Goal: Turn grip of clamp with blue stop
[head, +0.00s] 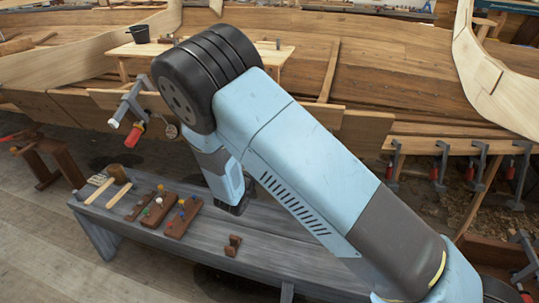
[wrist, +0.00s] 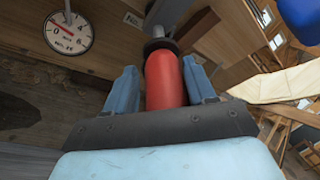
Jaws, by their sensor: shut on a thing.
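A red grip (wrist: 165,68) of a clamp stands between the two blue fingers of my gripper (wrist: 161,84) in the wrist view. The fingers are shut on it, one on each side. A dark collar and a grey metal screw (wrist: 165,17) show beyond the grip. In the head view my arm covers the gripper and the held clamp. Another clamp with a red grip (head: 134,135) hangs at the left on the plank.
A round dial (wrist: 68,33) hangs left of the grip. Several clamps with red grips (head: 435,172) line the right side. A low grey bench (head: 262,250) with peg blocks (head: 183,219) stands below my arm. The wooden hull (head: 420,60) fills the back.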

